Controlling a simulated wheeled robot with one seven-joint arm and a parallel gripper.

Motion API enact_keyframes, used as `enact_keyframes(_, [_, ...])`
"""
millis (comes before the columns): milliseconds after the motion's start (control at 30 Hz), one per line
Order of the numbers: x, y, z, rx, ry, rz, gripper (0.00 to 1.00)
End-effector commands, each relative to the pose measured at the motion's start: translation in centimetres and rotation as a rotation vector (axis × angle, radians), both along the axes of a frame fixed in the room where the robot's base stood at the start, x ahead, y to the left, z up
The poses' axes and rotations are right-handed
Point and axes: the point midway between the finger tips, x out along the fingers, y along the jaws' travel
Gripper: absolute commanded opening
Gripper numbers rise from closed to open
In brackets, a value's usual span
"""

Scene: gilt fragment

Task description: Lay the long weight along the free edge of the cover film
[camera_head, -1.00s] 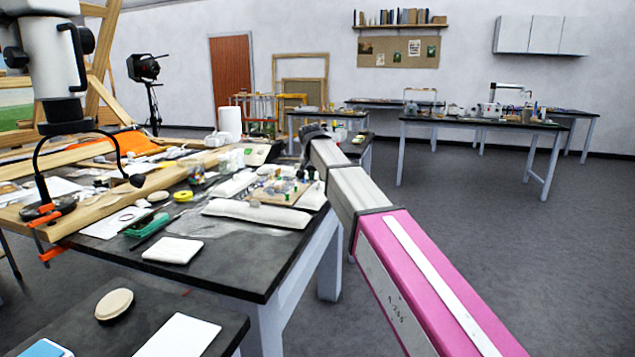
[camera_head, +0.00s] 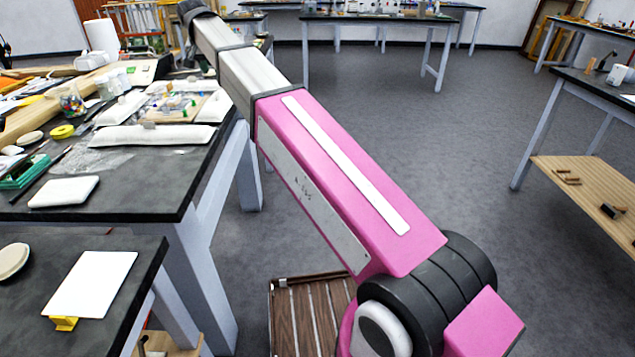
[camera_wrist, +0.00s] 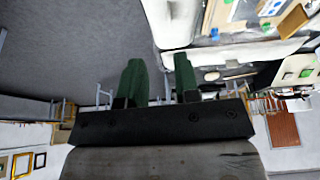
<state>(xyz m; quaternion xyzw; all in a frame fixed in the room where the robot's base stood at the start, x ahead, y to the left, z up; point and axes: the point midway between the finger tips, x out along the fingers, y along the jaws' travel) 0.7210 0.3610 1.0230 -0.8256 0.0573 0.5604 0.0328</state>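Several long white padded weights lie on the dark table around a board with small coloured pieces (camera_head: 172,106). The front weight (camera_head: 152,135) lies along the near side of that board. A clear, wrinkled sheet, apparently the cover film (camera_head: 92,160), lies flat in front of this weight; its free edge is hard to make out. My gripper (camera_wrist: 159,72) shows two green fingers apart in the wrist view, with nothing between them.
A white pad (camera_head: 64,192) lies near the table's front edge, with a yellow tape roll (camera_head: 62,131) and green tray (camera_head: 24,172) at left. A lower side table (camera_head: 60,250) stands in front. Open floor (camera_head: 400,120) lies right; a wooden-shelved bench (camera_head: 580,180) stands beyond.

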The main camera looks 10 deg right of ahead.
Motion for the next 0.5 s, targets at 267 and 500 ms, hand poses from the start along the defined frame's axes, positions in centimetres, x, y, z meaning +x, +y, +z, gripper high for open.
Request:
enact_keyframes(267, [-1.7,-9.9,-13.5,-0.030,0.093,0.033,0.29])
enact_keyframes(500, [-5.4,-18.4,-24.3,-0.037,0.177,0.066,0.29])
